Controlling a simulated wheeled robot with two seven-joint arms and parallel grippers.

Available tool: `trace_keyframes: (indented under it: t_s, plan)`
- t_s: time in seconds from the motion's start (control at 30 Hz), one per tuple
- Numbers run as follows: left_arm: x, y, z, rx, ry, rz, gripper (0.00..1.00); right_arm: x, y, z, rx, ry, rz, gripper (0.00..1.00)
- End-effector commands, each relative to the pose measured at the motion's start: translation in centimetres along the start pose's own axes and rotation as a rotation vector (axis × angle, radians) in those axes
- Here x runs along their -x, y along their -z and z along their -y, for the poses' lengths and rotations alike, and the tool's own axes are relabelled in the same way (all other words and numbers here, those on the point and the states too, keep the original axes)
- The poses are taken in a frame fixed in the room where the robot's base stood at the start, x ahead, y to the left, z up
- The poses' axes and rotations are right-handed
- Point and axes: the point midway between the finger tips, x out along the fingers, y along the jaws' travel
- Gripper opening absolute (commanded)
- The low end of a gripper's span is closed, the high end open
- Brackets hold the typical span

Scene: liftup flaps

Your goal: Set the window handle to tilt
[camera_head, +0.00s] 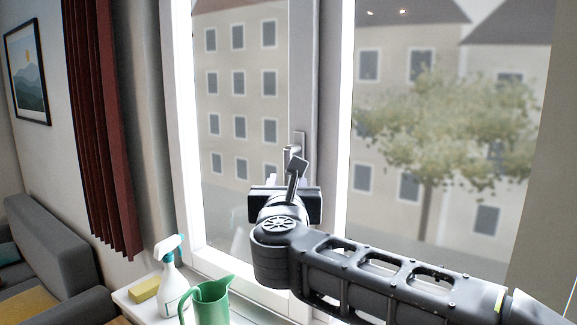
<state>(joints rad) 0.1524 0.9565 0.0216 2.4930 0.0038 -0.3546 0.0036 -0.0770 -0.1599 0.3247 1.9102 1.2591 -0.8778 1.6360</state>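The window handle (290,150) is a grey metal lever on a plate on the window's middle upright. Its upper end shows; its lower part is hidden behind my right gripper, so I cannot tell its full angle. My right gripper (287,178) comes from the lower right and is right at the handle, just below its visible end. One dark finger rises in front of the handle; the other is mostly hidden, so its opening and any grip are unclear. The window sash (304,80) appears closed. My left gripper is not in view.
On the white sill (145,310) at lower left stand a spray bottle (172,285), a yellow sponge (145,288) and a green jug (210,302), below and left of my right gripper. A dark red curtain (100,130) hangs left; a grey sofa (45,250) stands behind.

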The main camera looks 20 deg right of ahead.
Motion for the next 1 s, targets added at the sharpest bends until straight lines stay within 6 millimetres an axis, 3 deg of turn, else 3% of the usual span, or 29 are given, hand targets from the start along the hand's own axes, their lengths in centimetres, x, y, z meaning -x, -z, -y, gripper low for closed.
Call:
trace_keyframes:
  t_s: [0.43, 0.8, 1.0]
  plan:
    - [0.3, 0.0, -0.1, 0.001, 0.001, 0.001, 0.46, -0.7, 0.0, 0.0, 0.002, 0.000, -0.002, 0.37]
    - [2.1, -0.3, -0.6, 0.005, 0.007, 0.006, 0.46, -6.0, -0.1, 0.0, 0.004, 0.000, -0.003, 0.37]
    - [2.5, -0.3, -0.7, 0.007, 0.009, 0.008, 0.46, -7.7, 0.0, 0.0, 0.003, 0.000, -0.001, 0.37]
